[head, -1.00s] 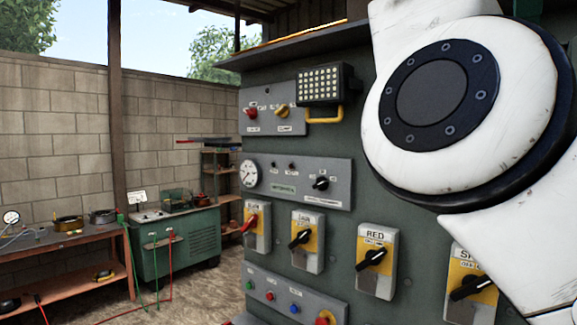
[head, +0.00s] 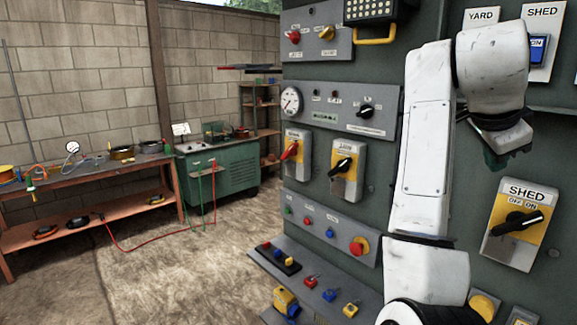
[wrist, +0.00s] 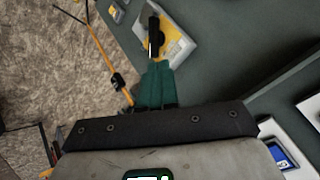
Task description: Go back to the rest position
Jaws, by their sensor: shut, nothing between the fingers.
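My gripper (head: 497,158) hangs at the end of my white arm in the head view, in front of the green control panel (head: 388,185), small and partly hidden by the wrist. In the wrist view its dark green fingers (wrist: 157,72) are together and empty. Beyond their tips is a yellow-and-white switch box (wrist: 172,42) with a black handle; I cannot tell whether they touch. In the head view the SHED rotary switch (head: 517,222) is below and right of my gripper. My arm hides part of the panel's middle.
A ledge (head: 300,280) with padlocks and tags juts out below the panel. A yellow-handled lamp (head: 375,14) sticks out above. At left stand a workbench (head: 90,190) and a green machine (head: 222,170), with a red cable (head: 150,245) on open ground.

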